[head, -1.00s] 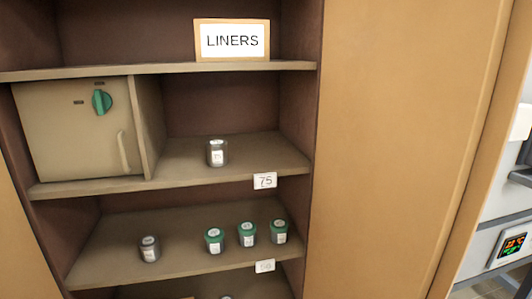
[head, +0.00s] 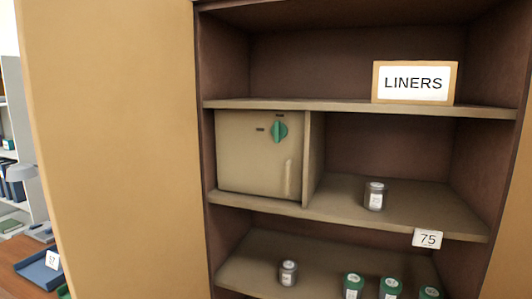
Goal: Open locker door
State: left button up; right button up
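A small tan locker door (head: 247,153) sits shut at the left end of the middle shelf, inside an open cabinet. A green turn knob (head: 279,132) is on its upper right, with a small dark mark beside it and another above it. A pale vertical handle (head: 288,178) is at its lower right. A divider panel (head: 315,158) stands at the locker's right side. Neither of my grippers shows in the head view.
The cabinet's open left door (head: 115,150) fills the left part. A LINERS sign (head: 413,83) stands on the upper shelf. A grey-lidded jar (head: 375,196) stands right of the locker, above the 75 label (head: 427,239). Several jars stand on the shelf below. A blue tray (head: 40,272) lies far left.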

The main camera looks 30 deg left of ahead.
aim_at(248, 161)
jog(key=u, duration=0.7)
